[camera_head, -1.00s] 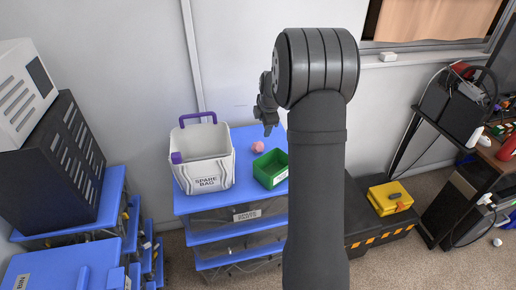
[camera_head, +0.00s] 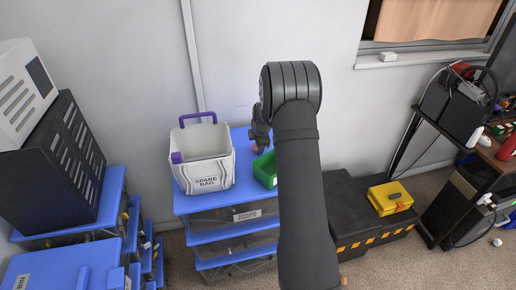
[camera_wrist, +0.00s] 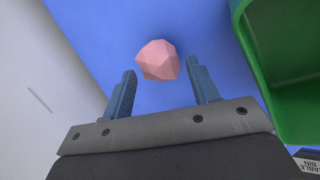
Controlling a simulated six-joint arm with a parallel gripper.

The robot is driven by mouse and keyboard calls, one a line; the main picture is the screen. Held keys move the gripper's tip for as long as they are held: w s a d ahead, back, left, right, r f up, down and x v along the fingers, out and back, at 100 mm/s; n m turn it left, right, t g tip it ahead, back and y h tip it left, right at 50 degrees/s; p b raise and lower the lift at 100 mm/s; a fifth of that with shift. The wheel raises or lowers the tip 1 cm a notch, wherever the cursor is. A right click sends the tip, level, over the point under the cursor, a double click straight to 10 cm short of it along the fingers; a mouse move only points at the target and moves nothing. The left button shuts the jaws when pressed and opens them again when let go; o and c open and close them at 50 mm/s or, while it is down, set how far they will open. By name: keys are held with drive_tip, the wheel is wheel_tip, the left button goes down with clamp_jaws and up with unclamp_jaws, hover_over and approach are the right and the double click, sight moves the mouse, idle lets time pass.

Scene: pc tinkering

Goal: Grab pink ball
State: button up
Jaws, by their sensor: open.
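The pink ball (camera_wrist: 158,60) is a faceted lump on the blue top of the drawer unit (camera_wrist: 100,25). In the wrist view it sits just beyond and between the fingertips of my gripper (camera_wrist: 163,80), which is open and empty. In the head view my gripper (camera_head: 260,140) hangs over the blue top, between the white bag and the green bin. Only a small part of the ball (camera_head: 256,148) shows there; my gripper hides most of it.
A white "SPARE BAG" container (camera_head: 207,172) with a purple handle stands left of the ball. A green bin (camera_wrist: 290,100) stands close on the right, partly hidden by my arm in the head view (camera_head: 264,170). The wall (camera_head: 260,40) rises behind.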

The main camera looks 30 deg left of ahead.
drive_tip(key=shift+x, duration=1.1)
drive_tip(key=c, duration=0.6)
drive_tip(key=shift+r, duration=0.2)
